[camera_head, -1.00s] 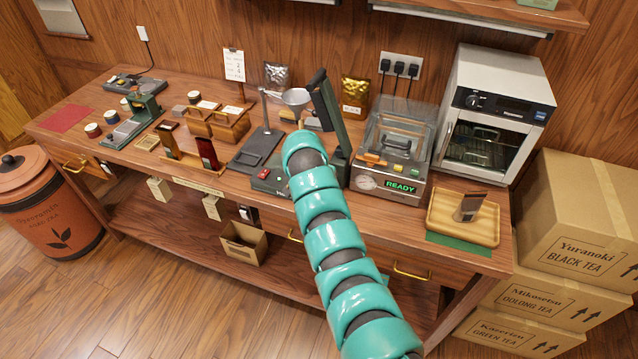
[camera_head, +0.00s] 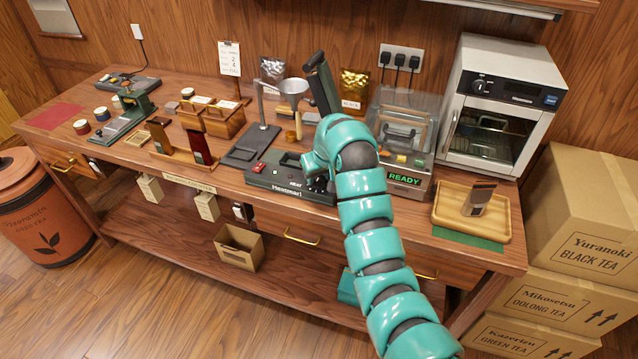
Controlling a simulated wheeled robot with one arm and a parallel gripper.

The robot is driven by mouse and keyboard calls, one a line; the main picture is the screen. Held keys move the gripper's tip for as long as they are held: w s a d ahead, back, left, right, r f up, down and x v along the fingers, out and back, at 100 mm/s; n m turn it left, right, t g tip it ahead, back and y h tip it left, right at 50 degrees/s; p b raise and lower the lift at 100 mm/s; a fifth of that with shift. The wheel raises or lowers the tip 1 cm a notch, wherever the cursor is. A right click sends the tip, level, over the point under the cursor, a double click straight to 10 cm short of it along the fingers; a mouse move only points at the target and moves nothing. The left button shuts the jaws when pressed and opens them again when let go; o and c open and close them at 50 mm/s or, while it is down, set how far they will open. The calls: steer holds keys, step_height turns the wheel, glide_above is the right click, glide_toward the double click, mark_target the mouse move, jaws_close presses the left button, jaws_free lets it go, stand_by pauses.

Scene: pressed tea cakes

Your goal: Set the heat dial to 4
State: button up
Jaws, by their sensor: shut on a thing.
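The heat sealer (camera_head: 275,183) is a dark, low unit with a red button, a green light and a "HEAT" label on its front panel. Its long lever arm (camera_head: 321,84) stands raised. The heat dial (camera_head: 318,184) is a small dark knob at the right end of the panel, largely covered by my gripper. My gripper (camera_head: 317,175) reaches down to the panel from my teal arm and is shut on the dial. The dial's numbers and pointer are too small and covered to read.
The vacuum machine (camera_head: 404,180) with a "READY" display stands right of the sealer, close to my arm. A wooden tray (camera_head: 450,215) holding a dark pouch sits farther right.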

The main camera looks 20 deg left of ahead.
steer(key=n+b, duration=0.2)
steer(key=n+g+b, duration=0.1)
steer(key=shift+w+d+f+n+y+b, duration=0.15)
steer(key=shift+f+n+y+b, duration=0.2)
steer(key=shift+n+y+b, duration=0.05)
steer(key=shift+r+n+g+y+b, duration=0.15)
steer(key=shift+n+g+b, duration=0.25)
steer(key=shift+n+b, duration=0.4)
steer(key=shift+r+n+g+y+b, duration=0.15)
steer(key=shift+n+g+b, duration=0.3)
steer(key=shift+n, duration=0.65)
steer(key=shift+f+n, duration=0.15)
steer(key=shift+n, duration=0.25)
steer(key=o, duration=1)
steer(key=shift+c, duration=0.2)
steer(key=w+b+v, duration=0.1)
steer(key=b+v, duration=0.1)
steer(key=v, duration=1.5)
steer(key=shift+s+r, duration=0.25)
steer(key=shift+s, duration=0.1)
